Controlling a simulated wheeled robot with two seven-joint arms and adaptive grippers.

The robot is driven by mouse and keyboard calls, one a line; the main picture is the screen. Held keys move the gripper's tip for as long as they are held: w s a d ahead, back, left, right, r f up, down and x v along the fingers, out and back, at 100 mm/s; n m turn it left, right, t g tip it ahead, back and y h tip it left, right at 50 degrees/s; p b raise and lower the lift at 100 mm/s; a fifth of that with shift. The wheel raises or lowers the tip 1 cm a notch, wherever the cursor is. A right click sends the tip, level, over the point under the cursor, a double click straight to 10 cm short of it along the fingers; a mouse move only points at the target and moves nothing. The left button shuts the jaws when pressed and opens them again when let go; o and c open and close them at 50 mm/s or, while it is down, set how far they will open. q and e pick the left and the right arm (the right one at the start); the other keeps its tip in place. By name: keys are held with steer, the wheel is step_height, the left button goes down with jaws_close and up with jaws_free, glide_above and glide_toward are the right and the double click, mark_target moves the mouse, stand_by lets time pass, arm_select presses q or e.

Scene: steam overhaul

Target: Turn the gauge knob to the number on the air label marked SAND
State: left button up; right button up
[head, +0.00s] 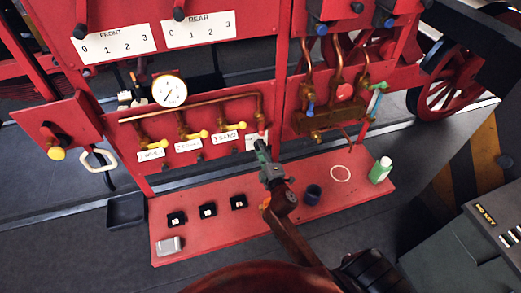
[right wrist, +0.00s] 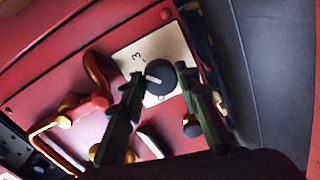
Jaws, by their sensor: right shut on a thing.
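The gauge knob (right wrist: 161,78) is dark and round with a pale pointer line, on a white dial plate (right wrist: 158,45). A 3 shows on the plate, left of the knob; the other numbers are mostly covered. The pointer lies toward the left in the right wrist view; I cannot tell its exact number. My right gripper (right wrist: 159,82) is shut on the knob, one finger on each side. In the head view my right gripper (head: 262,148) covers the knob and much of its plate. The third air label (head: 229,138) seems to read 3 SAND. My left gripper is not in view.
Yellow-handled valves (head: 197,134) and copper pipes run left of the knob. A round pressure gauge (head: 170,91) sits above them. The red shelf (head: 165,225) below carries small black blocks, a dark cup (head: 313,194) and a green bottle (head: 380,170).

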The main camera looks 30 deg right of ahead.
steer(key=shift+m, duration=0.8)
steer(key=o, duration=1.2)
steer(key=shift+c, duration=0.2)
steer(key=v, duration=1.2)
